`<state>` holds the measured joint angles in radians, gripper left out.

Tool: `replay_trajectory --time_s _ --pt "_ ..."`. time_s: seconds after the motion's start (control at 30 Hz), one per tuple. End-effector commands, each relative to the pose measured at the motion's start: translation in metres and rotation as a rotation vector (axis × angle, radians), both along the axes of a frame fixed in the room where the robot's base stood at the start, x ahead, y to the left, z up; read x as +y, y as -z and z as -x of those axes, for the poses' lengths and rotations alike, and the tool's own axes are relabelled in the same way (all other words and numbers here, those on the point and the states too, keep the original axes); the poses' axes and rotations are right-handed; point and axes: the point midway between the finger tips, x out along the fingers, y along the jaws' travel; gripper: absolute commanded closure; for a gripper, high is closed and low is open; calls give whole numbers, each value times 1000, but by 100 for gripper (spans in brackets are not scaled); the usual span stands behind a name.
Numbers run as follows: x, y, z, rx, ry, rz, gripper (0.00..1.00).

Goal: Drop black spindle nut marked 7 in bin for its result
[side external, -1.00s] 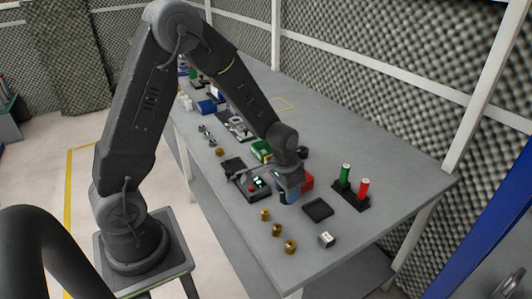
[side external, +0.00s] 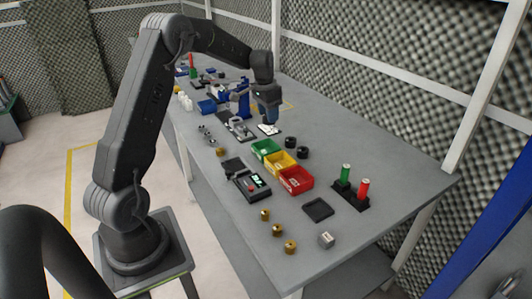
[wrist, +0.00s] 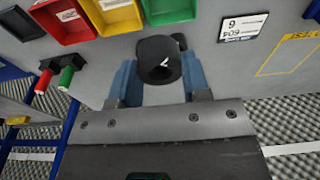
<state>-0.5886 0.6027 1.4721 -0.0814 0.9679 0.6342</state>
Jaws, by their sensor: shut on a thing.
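My gripper (wrist: 160,80) is shut on a black spindle nut (wrist: 159,60) with a white mark on its face, seen at an angle and hard to read. In the side view my gripper (side external: 268,120) is above the table, behind the bins, and the nut cannot be made out there. The green bin (side external: 265,148), yellow bin (side external: 281,162) and red bin (side external: 296,181) stand in a row; in the wrist view they lie at the top left, the green one nearest the nut.
Two black nuts (side external: 296,147) sit right of the bins. A white printed card (wrist: 241,27) lies near my gripper. A green and a red plug gauge (side external: 354,186) stand in a holder. A black tray (side external: 318,209), brass nuts (side external: 277,231) and a metal block (side external: 326,240) are near the front.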

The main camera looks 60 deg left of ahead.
Motion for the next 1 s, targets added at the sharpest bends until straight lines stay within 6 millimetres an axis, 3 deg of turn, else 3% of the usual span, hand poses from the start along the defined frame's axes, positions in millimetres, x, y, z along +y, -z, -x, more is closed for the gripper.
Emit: replay_trajectory --time_s 0.5,0.9,0.93,1.0 --pt "0 51 0 0 -2 1 89" --pt "0 57 0 0 -1 0 89" --pt "0 57 0 0 -1 0 56" --pt "0 57 0 0 -1 0 49"
